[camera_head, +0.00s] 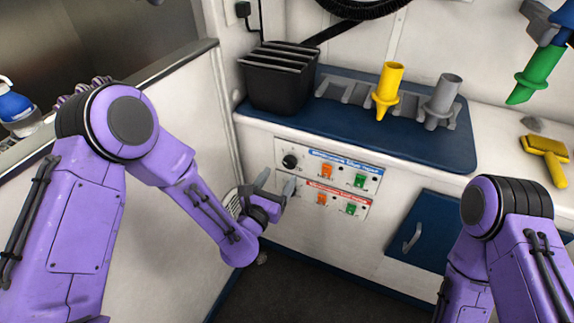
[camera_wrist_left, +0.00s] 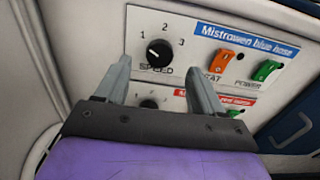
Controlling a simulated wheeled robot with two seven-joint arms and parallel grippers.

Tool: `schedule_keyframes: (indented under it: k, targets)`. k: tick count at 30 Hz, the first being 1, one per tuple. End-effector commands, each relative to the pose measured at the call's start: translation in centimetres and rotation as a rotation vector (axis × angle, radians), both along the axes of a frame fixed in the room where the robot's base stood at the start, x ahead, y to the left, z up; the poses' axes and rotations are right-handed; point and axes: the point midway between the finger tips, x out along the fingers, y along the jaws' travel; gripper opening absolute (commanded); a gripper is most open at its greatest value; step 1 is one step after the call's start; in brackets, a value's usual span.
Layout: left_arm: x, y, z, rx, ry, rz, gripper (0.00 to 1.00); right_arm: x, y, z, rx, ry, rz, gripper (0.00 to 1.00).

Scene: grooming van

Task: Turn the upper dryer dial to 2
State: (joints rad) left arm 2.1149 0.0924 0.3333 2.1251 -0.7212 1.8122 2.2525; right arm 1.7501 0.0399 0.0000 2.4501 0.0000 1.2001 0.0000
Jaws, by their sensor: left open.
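The upper dryer dial (camera_head: 290,161) is a round black knob at the left of the blue-labelled row on the white control panel (camera_head: 330,172). In the left wrist view the upper dial (camera_wrist_left: 159,52) sits above the word SPEED with 1, 2 and 3 around it; its white mark appears to point up-left, near 1. My left gripper (camera_head: 275,183) is open and empty, just below and in front of the dial. In the left wrist view its fingers (camera_wrist_left: 158,68) stand either side below the dial, apart from it.
The lower dial (camera_wrist_left: 150,103) shows between my fingers, partly covered. Orange switches (camera_head: 327,171) and green switches (camera_head: 359,180) lie to the right. Above, the blue-topped counter carries a black bin (camera_head: 275,85) and a yellow nozzle (camera_head: 388,88). A white partition stands left.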

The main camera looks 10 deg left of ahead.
Motion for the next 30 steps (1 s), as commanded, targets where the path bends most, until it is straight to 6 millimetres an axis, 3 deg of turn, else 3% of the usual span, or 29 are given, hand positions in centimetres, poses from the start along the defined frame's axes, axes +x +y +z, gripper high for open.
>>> schedule_keyframes:
  k: [3, 9, 18, 19, 24, 30]
  targets:
    - [2.6, -0.7, 0.0, 0.002, -0.001, 0.0, 0.68, 0.0, 0.0, 0.1, 0.0, 0.0, 0.0, 1.0]
    - [5.4, -1.5, -0.1, 0.002, 0.0, 0.0, 0.68, 0.0, 0.0, 0.0, 0.0, 0.0, 0.0, 1.0]
    - [5.9, -1.6, -0.1, 0.004, 0.002, 0.0, 0.68, 0.0, 0.0, 0.0, 0.0, 0.0, 0.0, 1.0]
    - [5.9, -1.6, -0.1, 0.004, 0.002, 0.0, 0.65, 0.0, 0.0, 0.0, 0.0, 0.0, 0.0, 1.0]
    - [5.9, -1.6, -0.1, 0.004, 0.002, 0.0, 0.14, 0.0, 0.0, 0.0, 0.0, 0.0, 0.0, 1.0]
    - [5.9, -1.6, -0.1, 0.009, 0.001, 0.001, 0.14, 0.0, 0.0, 0.0, 0.0, 0.0, 0.0, 1.0]
